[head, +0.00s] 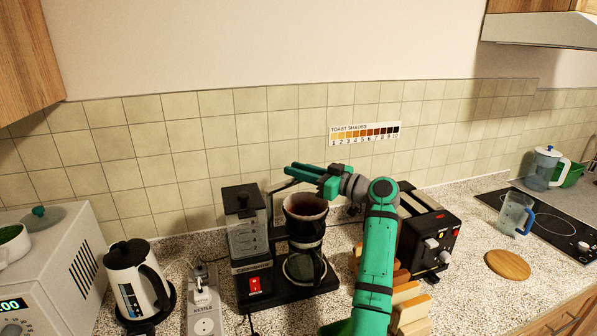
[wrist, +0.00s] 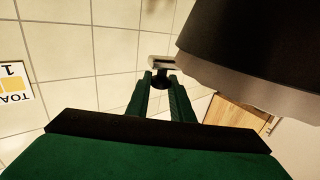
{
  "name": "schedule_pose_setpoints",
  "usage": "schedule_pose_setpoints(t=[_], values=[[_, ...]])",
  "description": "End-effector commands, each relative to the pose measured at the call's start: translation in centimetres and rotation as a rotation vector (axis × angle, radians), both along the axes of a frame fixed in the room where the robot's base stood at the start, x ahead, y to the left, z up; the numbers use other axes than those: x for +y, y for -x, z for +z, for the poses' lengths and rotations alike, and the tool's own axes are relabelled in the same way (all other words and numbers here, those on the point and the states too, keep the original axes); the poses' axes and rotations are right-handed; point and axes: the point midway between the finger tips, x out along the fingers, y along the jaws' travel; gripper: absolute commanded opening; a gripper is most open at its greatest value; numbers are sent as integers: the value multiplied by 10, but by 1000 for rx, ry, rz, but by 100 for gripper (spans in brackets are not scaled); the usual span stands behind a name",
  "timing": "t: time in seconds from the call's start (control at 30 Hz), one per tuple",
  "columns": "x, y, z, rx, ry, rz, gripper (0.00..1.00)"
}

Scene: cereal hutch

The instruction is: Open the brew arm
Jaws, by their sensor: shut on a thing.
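The coffee maker (head: 268,281) stands on the counter with a water tank, a dark filter cone (head: 306,207) and a glass carafe (head: 304,268). The brew arm (head: 285,186) is a thin dark bar reaching above the machine beside the cone, partly hidden behind my gripper. My gripper (head: 290,172) comes in from the right, just behind and above the cone. In the wrist view my gripper (wrist: 161,78) is shut around the dark end of the brew arm, whose grey bar (wrist: 160,63) shows just beyond the fingertips. The cone (wrist: 245,50) fills the upper right there, close beside the fingers.
A black toaster (head: 432,235) and bread slices (head: 408,300) stand right of the coffee maker, close to my arm. A kettle (head: 133,280) and a white microwave (head: 45,275) are on the left. The tiled wall (head: 240,130) is close behind.

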Motion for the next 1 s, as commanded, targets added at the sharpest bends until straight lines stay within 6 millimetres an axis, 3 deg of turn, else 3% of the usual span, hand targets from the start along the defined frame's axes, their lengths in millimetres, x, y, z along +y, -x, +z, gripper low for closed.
schedule_pose_setpoints(t=[0.5,0.53,0.6,1.0], values=[[-1,1,-6,8,4,24,0],[-2,1,-6,8,4,23,23],[-4,2,-5,7,3,21,40],[-7,5,-2,2,1,20,40]])
